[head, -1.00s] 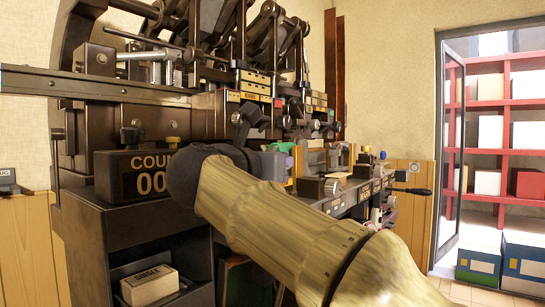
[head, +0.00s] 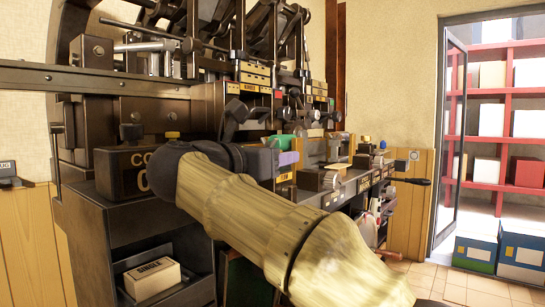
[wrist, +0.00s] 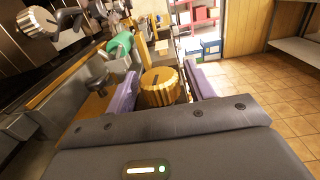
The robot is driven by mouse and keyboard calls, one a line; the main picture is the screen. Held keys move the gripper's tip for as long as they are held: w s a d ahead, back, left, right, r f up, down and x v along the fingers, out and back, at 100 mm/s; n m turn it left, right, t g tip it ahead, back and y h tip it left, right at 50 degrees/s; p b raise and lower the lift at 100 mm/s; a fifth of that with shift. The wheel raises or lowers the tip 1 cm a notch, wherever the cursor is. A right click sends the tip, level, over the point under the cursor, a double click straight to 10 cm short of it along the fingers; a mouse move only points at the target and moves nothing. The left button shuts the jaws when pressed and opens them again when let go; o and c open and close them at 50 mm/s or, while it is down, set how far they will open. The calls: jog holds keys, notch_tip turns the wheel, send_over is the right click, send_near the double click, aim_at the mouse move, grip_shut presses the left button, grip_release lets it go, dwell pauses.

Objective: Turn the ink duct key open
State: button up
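A ribbed brass-coloured knob (wrist: 158,92) with a dark slot on top lies between the two purple fingers of my gripper (wrist: 161,70) in the wrist view. The fingers stand apart on either side of it, with no clear contact visible. I cannot tell whether this knob is the ink duct key. In the head view, my gripper (head: 289,159) is beside the press (head: 205,105), at its front ledge. My own arm hides part of that ledge and whatever is directly at the fingers.
A black-handled lever (head: 411,181) sticks out at the press's right end. A counter box (head: 122,172) is at left. Tiled floor (wrist: 265,70) is open at right.

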dwell(0.3)
jog(key=p+v, duration=0.3)
jog(key=v, duration=1.4)
jog(key=shift+s+a, duration=0.15)
jog(key=shift+a, duration=0.05)
